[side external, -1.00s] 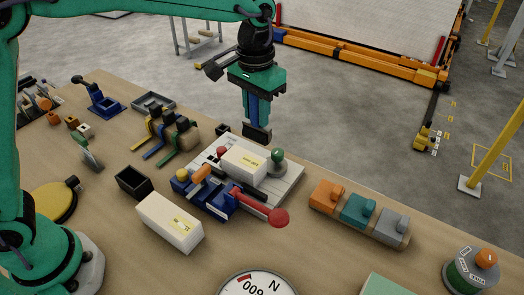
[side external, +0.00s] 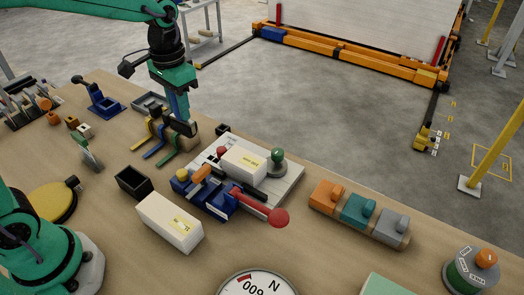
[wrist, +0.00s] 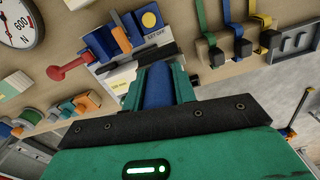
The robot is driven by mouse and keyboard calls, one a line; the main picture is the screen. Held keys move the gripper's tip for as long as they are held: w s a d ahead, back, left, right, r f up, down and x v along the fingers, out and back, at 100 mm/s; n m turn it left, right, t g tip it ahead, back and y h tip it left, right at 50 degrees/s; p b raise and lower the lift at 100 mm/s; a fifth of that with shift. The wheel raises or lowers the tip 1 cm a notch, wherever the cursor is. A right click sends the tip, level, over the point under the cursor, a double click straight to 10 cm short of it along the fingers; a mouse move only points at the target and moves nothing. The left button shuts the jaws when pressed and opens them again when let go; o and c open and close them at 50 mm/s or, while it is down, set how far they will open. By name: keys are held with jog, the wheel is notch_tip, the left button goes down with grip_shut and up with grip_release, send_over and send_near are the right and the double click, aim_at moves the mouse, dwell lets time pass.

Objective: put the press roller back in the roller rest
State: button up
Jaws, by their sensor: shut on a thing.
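My gripper (side external: 178,88) is shut on the blue handle of the press roller (side external: 181,107). The roller hangs handle up, with its dark head below, in front of or above the strapped clamps; the exact gap is unclear. In the wrist view the blue handle (wrist: 158,85) sits between my jaws (wrist: 160,92), and its head is hard to make out.
Yellow, blue and green strapped clamps (side external: 165,140) lie close beneath my gripper. A grey tray (side external: 150,101) lies between them and the blue base. A black bin (side external: 133,181) is nearer.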

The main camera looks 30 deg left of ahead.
jog(key=s+a+f, duration=0.3)
jog(key=s+a, duration=0.7)
jog(key=s, duration=0.2)
jog(key=shift+s+f, duration=0.2)
jog(key=shift+f, duration=0.2)
jog(key=shift+f, duration=0.1)
jog(key=shift+f, duration=2.75)
jog(key=shift+f, duration=2.55)
jog(key=o, duration=1.1)
jog(key=shift+c, duration=0.2)
notch_tip(320, 180, up, 8)
